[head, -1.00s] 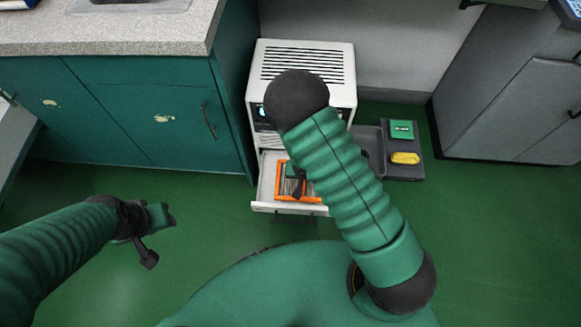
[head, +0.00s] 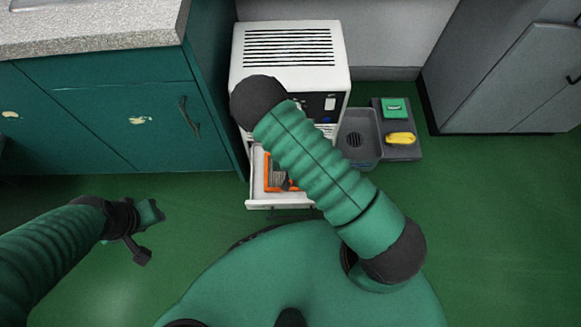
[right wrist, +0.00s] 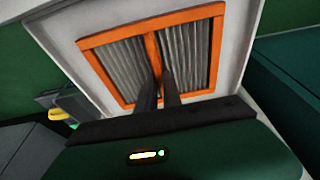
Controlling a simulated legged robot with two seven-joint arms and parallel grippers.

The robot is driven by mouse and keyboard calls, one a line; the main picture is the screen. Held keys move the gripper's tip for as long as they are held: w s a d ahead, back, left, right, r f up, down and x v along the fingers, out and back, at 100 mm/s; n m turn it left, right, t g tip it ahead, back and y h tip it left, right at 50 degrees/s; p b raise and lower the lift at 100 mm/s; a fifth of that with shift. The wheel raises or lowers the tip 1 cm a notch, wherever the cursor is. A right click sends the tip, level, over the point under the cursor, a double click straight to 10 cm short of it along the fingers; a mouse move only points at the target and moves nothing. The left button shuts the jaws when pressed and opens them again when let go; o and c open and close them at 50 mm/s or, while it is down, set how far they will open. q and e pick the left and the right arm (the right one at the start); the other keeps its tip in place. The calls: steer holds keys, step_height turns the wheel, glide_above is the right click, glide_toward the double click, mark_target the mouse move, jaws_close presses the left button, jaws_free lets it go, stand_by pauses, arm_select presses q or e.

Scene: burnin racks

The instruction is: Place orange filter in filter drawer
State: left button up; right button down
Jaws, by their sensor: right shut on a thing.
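The orange filter (head: 267,170), an orange frame with grey pleats and a middle bar, is inside the open white filter drawer (head: 272,204) of the white machine in the head view. My right arm hides its right part there. In the right wrist view the filter (right wrist: 153,46) lies within the white drawer (right wrist: 238,48), slightly tilted in the picture. My right gripper (right wrist: 159,76) is shut on the filter's middle bar. Whether the filter touches the drawer floor is unclear. My left gripper (head: 145,228) hangs over the green floor at left, away from the drawer; its jaw opening is unclear.
The white machine (head: 292,50) stands beside the teal cabinet (head: 110,110). Right of it are a dark grey bin (head: 360,140) and a tray (head: 405,154) with a green item (head: 395,108) and a yellow item (head: 400,139). A grey cabinet (head: 490,90) stands far right. Floor between is clear.

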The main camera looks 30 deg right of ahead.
steer(key=shift+f, duration=0.15)
steer(key=c, duration=1.5)
jaws_free()
steer(key=s+r+n+p, duration=0.1)
steer(key=s+r+p, duration=0.1)
steer(key=r, duration=0.9)
steer(key=s+r+n+y+p, duration=0.1)
steer(key=s+r+n+p, duration=0.1)
steer(key=r, duration=1)
steer(key=s+a+r+n+p, duration=0.1)
steer(key=s+r, duration=0.3)
steer(key=r, duration=0.8)
steer(key=shift+s+n+p, duration=0.1)
steer(key=shift+n+p, duration=0.5)
